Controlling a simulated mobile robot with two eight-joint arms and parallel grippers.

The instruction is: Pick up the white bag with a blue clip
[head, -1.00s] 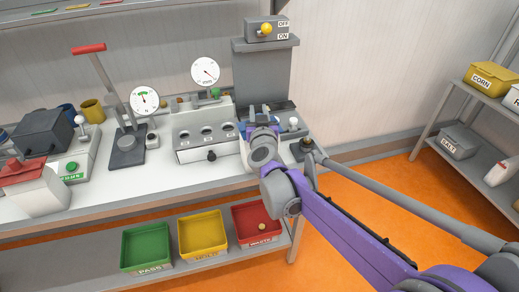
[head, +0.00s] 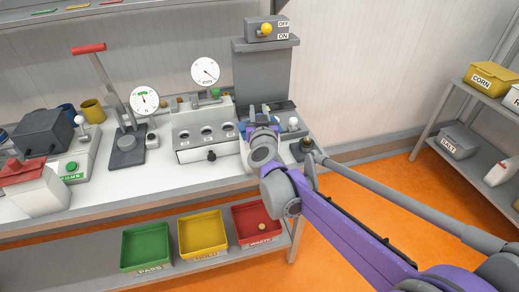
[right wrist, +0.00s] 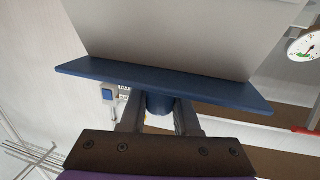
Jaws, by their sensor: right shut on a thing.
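In the right wrist view a white bag (right wrist: 165,35) fills the upper middle, with a long dark blue clip (right wrist: 165,82) along its edge. My right gripper (right wrist: 158,112) is shut on the round blue knob of the clip, one finger on each side. In the head view my right gripper (head: 262,121) is at the right end of the bench, in front of the grey column. There the arm hides most of the bag, and only a small bit of blue shows beside the wrist. My left gripper is not in view.
A white bag with a red top (head: 35,190) stands at the bench's left end. A white box with round holes (head: 205,137) stands left of my gripper. A grey column (head: 262,75) rises behind it. Green, yellow and red bins (head: 258,222) sit on the lower shelf.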

